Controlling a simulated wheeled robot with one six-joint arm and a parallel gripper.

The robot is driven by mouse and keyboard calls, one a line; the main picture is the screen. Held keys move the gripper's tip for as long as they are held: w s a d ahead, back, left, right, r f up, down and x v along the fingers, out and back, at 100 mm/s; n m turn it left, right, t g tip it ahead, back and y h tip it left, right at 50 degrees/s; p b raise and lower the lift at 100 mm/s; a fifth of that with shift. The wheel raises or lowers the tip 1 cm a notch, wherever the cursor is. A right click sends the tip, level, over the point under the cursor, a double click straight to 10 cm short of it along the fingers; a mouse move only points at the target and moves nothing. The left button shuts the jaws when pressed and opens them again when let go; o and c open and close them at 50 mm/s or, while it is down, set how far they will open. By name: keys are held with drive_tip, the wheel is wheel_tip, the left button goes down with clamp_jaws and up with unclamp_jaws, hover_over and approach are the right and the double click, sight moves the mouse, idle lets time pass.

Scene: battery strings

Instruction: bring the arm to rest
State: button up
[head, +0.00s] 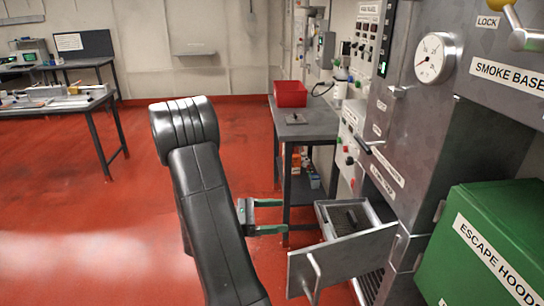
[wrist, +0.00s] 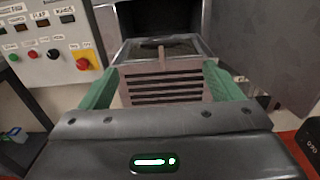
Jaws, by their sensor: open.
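My gripper (head: 268,216) is open and empty, with its two green fingers apart in front of the lower part of the grey cabinet. In the wrist view the fingers show at left and right of my gripper (wrist: 158,92), and a slotted metal front (wrist: 162,88) with a small upright post appears between them, farther off. I cannot tell whether anything touches it. My black arm fills the middle of the head view. A metal tray (head: 328,221) stands out of the cabinet beside my gripper, with a small dark item in it.
A green box marked "ESCAPE HOODS" (head: 480,245) stands at right. A dark table (head: 318,130) bears a red bin (head: 290,93). The red floor (head: 65,215) at left is clear.

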sight(322, 212)
drive_tip(key=d, duration=0.4)
drive_tip(key=d+p, duration=0.1)
drive_tip(key=d, duration=0.4)
drive_tip(key=w+d+p, duration=0.1)
drive_tip(key=d, duration=0.3)
drive_tip(key=shift+d, duration=0.4)
drive_tip(key=shift+a, duration=0.15)
drive_tip(key=s+a+b, duration=0.1)
drive_tip(key=a+b, duration=0.1)
drive_tip(key=a, duration=1.2)
drive_tip(key=d+p, duration=0.1)
drive_tip(key=d, duration=0.5)
drive_tip(key=w+d+p, duration=0.1)
drive_tip(key=d, duration=0.5)
drive_tip(key=d+p, duration=0.1)
drive_tip(key=d, duration=0.6)
drive_tip(key=shift+w, duration=0.2)
